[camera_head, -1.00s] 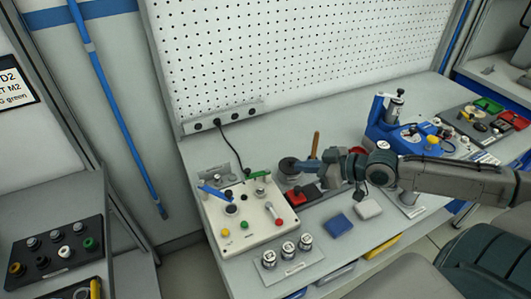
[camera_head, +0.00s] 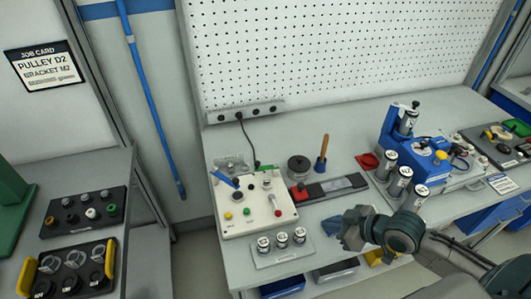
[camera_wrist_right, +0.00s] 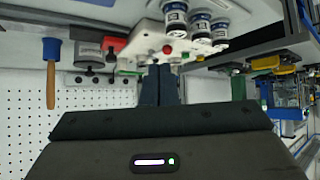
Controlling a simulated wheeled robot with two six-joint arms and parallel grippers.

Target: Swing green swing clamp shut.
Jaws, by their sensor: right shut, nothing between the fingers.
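The white fixture box (camera_head: 240,214) stands on the bench with a blue clamp arm (camera_head: 224,180) at its back left. The green swing clamp (camera_head: 266,168) is at its back right, small in the head view; I cannot tell its exact angle. My right gripper (camera_head: 338,228) is over the bench front, right of the box and apart from the green clamp. Its fingers (camera_wrist_right: 161,84) are together and empty in the right wrist view, where the white box (camera_wrist_right: 150,54) shows beyond them. The green clamp is not clear there. My left gripper is not in view.
Several silver cylinders stand on a plate (camera_head: 286,257) before the box. A dark round pot (camera_head: 299,166) and a wooden-handled tool (camera_head: 323,154) are behind the gripper. A blue machine (camera_head: 397,140) stands right. A tray with yellow handles (camera_head: 30,277) is at lower left.

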